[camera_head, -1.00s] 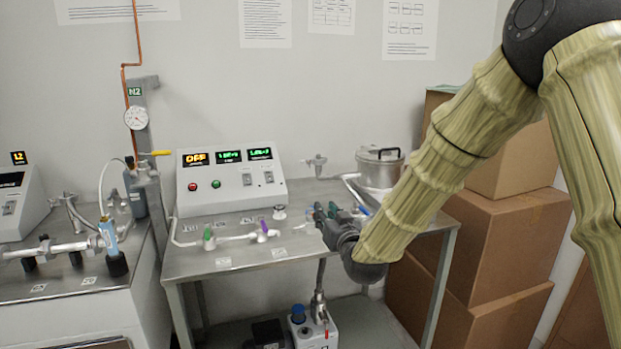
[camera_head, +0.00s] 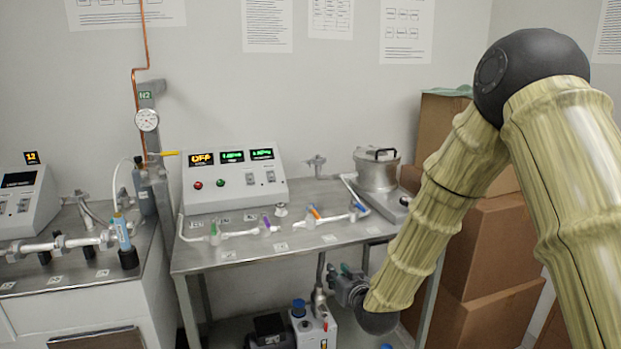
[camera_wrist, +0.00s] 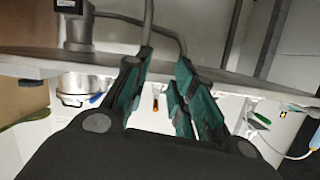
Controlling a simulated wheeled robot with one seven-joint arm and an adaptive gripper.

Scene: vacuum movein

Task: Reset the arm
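My gripper (camera_head: 345,270) is in front of the metal table's (camera_head: 240,262) front edge, at or a little below the height of its top. It touches nothing that I can make out. In the wrist view the teal-padded fingers of my gripper (camera_wrist: 158,85) stand apart, with nothing between them. My arm reaches down from the right side of the head view and bends at a black elbow joint.
On the table are a control box (camera_head: 235,180), a white tube line with a green (camera_head: 213,228), a purple (camera_head: 266,220), an orange (camera_head: 314,211) and a blue valve handle (camera_head: 357,207), and a metal pot (camera_head: 377,170). A pump (camera_head: 313,328) stands below. Cardboard boxes (camera_head: 490,245) stand right.

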